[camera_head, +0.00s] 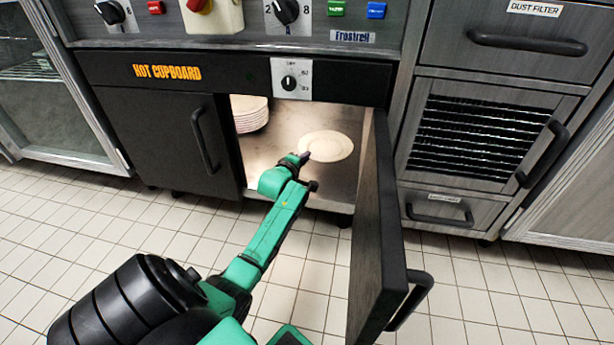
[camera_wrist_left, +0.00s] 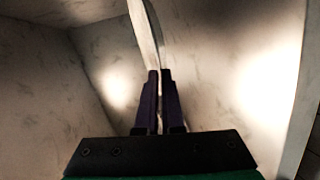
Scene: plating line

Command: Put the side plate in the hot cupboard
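The side plate (camera_head: 328,146) is a cream disc lying about level inside the hot cupboard (camera_head: 288,165), right of the middle of the opening. My left gripper (camera_head: 304,157) reaches in through the doorway and meets the plate's near left rim. In the left wrist view the plate (camera_wrist_left: 146,32) shows nearly edge-on, and the dark fingers of the left gripper (camera_wrist_left: 160,78) are closed on its rim. I cannot tell whether the plate touches the cupboard floor. My right gripper is in neither view.
A stack of plates (camera_head: 249,113) stands at the left inside the cupboard. The right door (camera_head: 372,230) is swung open toward me, right of my left arm. The left door (camera_head: 160,143) is shut. Cupboard floor is bare between stack and side plate.

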